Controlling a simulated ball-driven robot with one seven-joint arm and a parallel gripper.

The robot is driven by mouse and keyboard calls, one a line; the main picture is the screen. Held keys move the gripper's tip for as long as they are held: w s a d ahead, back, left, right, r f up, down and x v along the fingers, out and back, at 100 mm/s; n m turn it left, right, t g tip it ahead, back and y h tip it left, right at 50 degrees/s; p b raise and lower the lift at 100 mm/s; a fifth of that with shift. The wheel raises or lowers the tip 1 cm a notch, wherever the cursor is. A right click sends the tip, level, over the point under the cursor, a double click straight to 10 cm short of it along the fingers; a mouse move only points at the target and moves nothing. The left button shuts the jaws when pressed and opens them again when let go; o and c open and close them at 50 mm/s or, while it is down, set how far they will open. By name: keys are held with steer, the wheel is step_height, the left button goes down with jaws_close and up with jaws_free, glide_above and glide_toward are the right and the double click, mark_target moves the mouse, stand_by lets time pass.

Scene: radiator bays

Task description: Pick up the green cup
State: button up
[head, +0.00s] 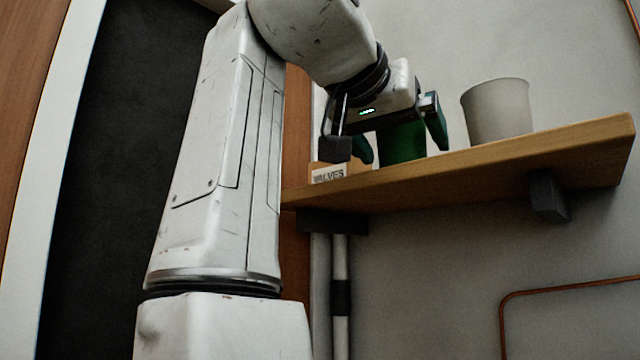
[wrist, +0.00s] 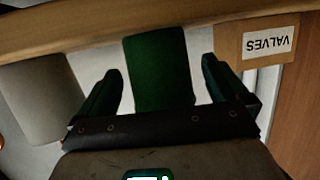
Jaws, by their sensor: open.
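The green cup (head: 402,143) stands on the wooden shelf (head: 500,158) in the head view, partly hidden by my gripper (head: 400,146). In the wrist view the green cup (wrist: 160,68) lies between the two dark green fingers of my gripper (wrist: 163,92), with a gap on each side. My gripper is open, and its fingers straddle the cup without visibly closing on it. The cup's lower part is hidden behind the shelf edge in the head view.
A pale grey cup (head: 497,112) stands on the shelf to the right of the green one. A cardboard box labelled VALVES (wrist: 268,42) sits close on the other side. A bracket (head: 547,196) and pipes (head: 340,270) lie below the shelf.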

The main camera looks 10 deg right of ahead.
steer(key=shift+w+d+f, duration=0.2)
steer(key=shift+w+d, duration=0.25)
steer(key=shift+c, duration=0.3)
steer(key=c, duration=1)
steer(key=shift+o, duration=0.2)
